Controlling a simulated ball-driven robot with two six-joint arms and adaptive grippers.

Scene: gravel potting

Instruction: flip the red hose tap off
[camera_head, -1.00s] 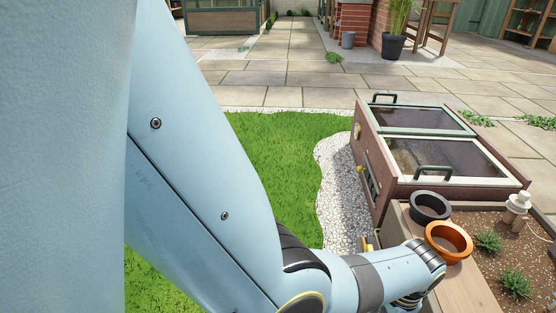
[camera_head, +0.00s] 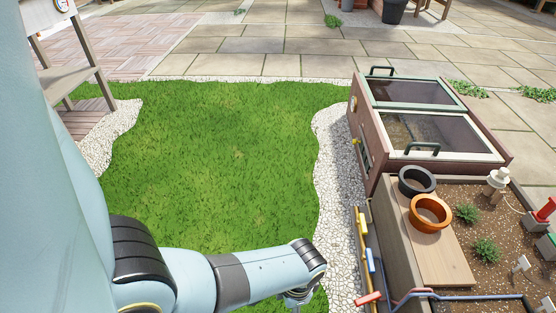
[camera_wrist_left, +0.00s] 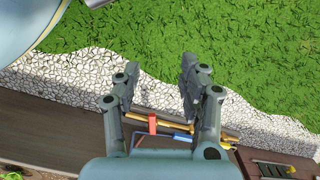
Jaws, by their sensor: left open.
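The red hose tap lever (camera_head: 368,298) is on the outer side of the planter at the bottom of the head view, angled across the pipe line. In the left wrist view the red lever (camera_wrist_left: 152,123) shows between my fingers, standing across the brass pipe. A blue lever (camera_head: 369,260) is just beyond it, lying roughly along the pipe; it also shows in the left wrist view (camera_wrist_left: 183,137). My left gripper (camera_wrist_left: 158,82) is open and empty, apart from the red lever. In the head view it is mostly hidden below my wrist, left of the taps. My right gripper is not in view.
A yellow lever (camera_head: 361,222) is farther along the pipe. A wooden planter board (camera_head: 440,262) holds a black pot (camera_head: 417,180) and an orange pot (camera_head: 430,211). A cold frame (camera_head: 430,130) stands behind. White gravel (camera_head: 338,180) and open grass lie left of the taps.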

